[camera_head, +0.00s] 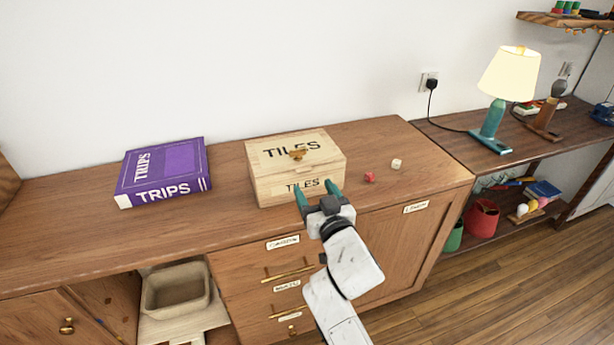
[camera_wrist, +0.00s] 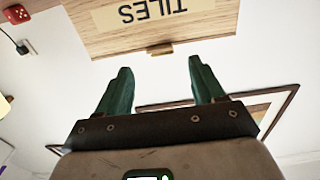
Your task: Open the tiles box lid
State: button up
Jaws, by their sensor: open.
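The tiles box (camera_head: 272,187) is a light wooden box marked TILES on its lid and front. It stands on the wooden cabinet top in the head view, and its lid (camera_head: 280,147) is down. A small brass piece (camera_head: 298,153) shows on the lid. My gripper (camera_head: 318,190) is open and empty, with its green fingers apart at the front right of the box. In the wrist view, the box (camera_wrist: 165,22) is upside down ahead of my fingers (camera_wrist: 157,78), with a brass tab (camera_wrist: 160,49) at its edge. I cannot tell whether a finger touches the box.
A red die (camera_head: 369,177) and a cream die (camera_head: 396,164) lie right of the box. A purple TRIPS box (camera_head: 165,170) lies to the left. A lit lamp (camera_head: 508,85) stands on the right-hand shelf. The cabinet top (camera_head: 60,228) is bare at the front left.

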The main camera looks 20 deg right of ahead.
aim_at(305, 172)
jog(key=shift+w, duration=3.2)
jog(key=shift+c, duration=0.4)
grip_shut()
